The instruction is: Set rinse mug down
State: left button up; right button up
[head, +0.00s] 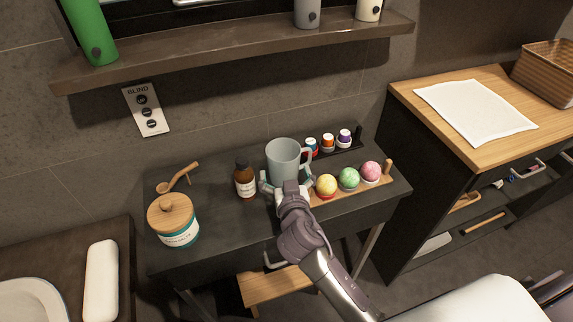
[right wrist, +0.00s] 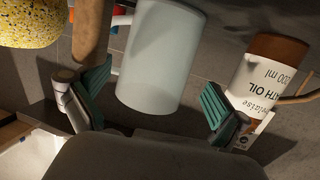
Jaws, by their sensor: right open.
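The rinse mug (head: 284,158) is a pale grey-blue mug with its handle to the right. It stands upright on the dark vanity table (head: 222,243), behind the row of coloured balls. My right gripper (head: 286,184) is at the front of the mug, with one finger on each side. In the right wrist view the mug (right wrist: 160,60) shows between the spread fingers of my right gripper (right wrist: 153,97), with gaps to both pads. My left gripper is not in view.
A brown bath oil bottle (head: 245,181) stands close left of the mug. Yellow, green and pink balls (head: 349,179) sit on a wooden tray at right, with small capped bottles (head: 328,142) behind. A wooden-lidded jar (head: 174,221) and scoop (head: 180,178) are at left.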

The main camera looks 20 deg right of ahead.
aim_at(281, 153)
jog(key=p+x, duration=0.1)
jog(key=x, duration=0.4)
jog(key=shift+w+d+r, duration=0.1)
jog(key=shift+w+d, duration=0.05)
jog(key=shift+d, duration=0.05)
jog(key=c, duration=1.1)
jog(key=shift+r, duration=0.15)
